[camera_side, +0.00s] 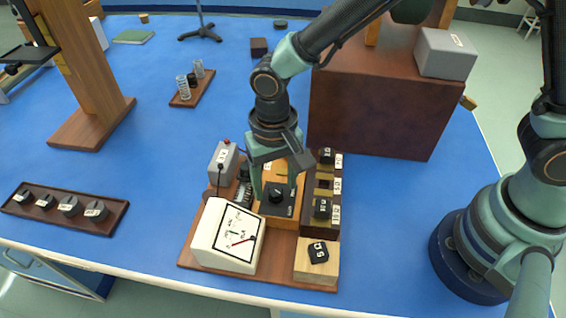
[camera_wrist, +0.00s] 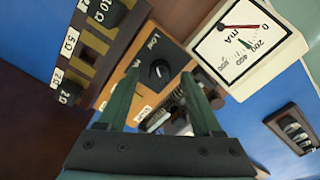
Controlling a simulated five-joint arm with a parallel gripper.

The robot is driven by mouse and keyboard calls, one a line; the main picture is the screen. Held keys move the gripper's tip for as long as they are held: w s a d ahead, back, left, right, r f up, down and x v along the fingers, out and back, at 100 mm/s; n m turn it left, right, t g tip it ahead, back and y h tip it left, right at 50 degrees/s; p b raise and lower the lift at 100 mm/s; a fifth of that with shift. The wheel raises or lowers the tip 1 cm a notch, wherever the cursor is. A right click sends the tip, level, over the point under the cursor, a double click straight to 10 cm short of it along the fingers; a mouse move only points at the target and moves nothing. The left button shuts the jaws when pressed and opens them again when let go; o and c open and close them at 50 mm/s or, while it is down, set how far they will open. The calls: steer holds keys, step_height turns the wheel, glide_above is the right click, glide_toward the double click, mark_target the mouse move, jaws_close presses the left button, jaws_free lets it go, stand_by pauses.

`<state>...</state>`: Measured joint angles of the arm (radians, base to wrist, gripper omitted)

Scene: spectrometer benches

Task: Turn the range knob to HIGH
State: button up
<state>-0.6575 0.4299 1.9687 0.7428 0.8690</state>
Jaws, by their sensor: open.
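The range knob (camera_wrist: 161,71) is a round black knob on a dark square plate, set on an orange wooden block (camera_wrist: 173,103). A LOW label shows beside it in the wrist view. In the side view the knob (camera_side: 277,195) sits at the middle of the wooden board. My gripper (camera_side: 275,187) is over the plate, pointing down, with its two green fingers open. In the wrist view the fingers of my gripper (camera_wrist: 160,76) reach toward opposite sides of the knob. I cannot tell whether they touch it, or exactly where its pointer aims.
A white mA meter (camera_side: 228,237) stands close in front left of the knob. A dark resistor strip (camera_side: 326,187) lies just right. A grey switch box (camera_side: 223,165) and coil are behind left. A large brown box (camera_side: 375,115) stands behind right.

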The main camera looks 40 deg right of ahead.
steer(key=shift+f, duration=0.4)
jaws_close()
steer(key=n, duration=1.3)
steer(key=shift+n, duration=0.4)
stand_by(0.3)
